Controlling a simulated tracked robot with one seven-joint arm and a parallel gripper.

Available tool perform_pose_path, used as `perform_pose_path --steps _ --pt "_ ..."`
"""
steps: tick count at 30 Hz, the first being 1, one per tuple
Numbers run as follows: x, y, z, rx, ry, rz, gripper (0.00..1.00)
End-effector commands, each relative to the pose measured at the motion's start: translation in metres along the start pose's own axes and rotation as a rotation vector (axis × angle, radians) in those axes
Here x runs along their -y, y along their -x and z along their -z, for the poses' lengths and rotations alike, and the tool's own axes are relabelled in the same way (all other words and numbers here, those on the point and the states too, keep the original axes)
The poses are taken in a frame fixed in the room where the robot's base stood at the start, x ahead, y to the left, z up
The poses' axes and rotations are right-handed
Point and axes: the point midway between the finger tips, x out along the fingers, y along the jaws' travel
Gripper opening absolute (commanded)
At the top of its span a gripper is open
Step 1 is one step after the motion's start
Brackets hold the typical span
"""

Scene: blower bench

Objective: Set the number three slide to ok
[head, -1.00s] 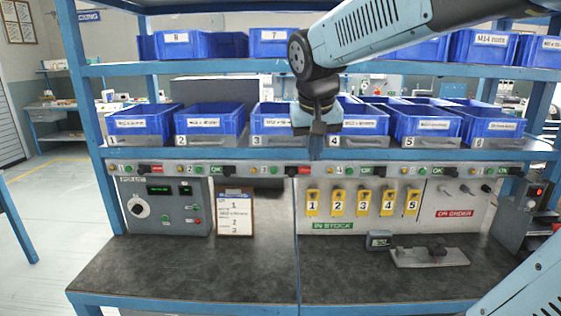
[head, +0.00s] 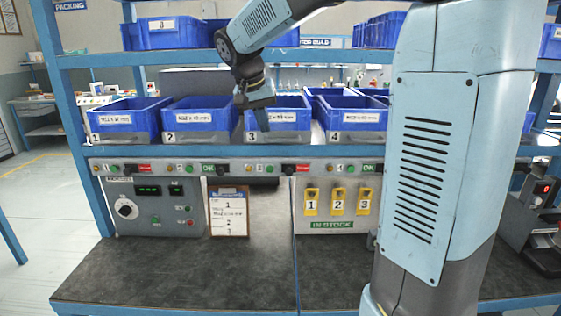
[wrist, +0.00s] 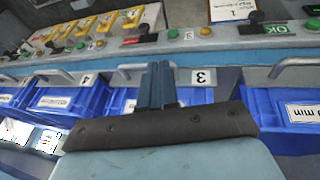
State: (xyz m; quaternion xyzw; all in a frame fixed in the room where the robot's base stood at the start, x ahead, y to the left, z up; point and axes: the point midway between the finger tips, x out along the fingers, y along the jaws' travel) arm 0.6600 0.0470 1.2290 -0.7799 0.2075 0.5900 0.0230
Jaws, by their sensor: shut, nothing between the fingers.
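The number three slide's black knob (head: 288,168) sits on the rail under the blue bin marked 3. A red label (head: 303,168) shows to the right of the knob. In the upside-down wrist view, the same knob (wrist: 148,38) is beyond the fingers, with its red label (wrist: 131,41) to its left. My gripper (head: 264,122) is shut and empty, in front of bin 3, above the rail and left of the knob. In the wrist view its closed fingers (wrist: 159,80) stand in front of the bin and do not appear to touch the knob.
Slide two (head: 222,168) and slide four show green OK labels; slide one shows red. Bin handles and the shelf edge (head: 200,153) lie close to the fingers. A clipboard (head: 229,212) stands below.

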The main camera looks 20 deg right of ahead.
Motion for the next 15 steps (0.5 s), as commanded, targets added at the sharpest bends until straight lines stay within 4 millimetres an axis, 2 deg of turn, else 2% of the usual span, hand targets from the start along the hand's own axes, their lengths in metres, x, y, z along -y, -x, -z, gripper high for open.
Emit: perform_pose_path --steps 8,11,15 --pt "-0.008 -0.004 0.003 0.003 -0.014 -0.004 0.00" --pt "-0.009 -0.011 0.003 0.004 -0.015 -0.005 0.00" --pt "-0.009 -0.029 0.003 0.006 -0.016 -0.005 0.00"
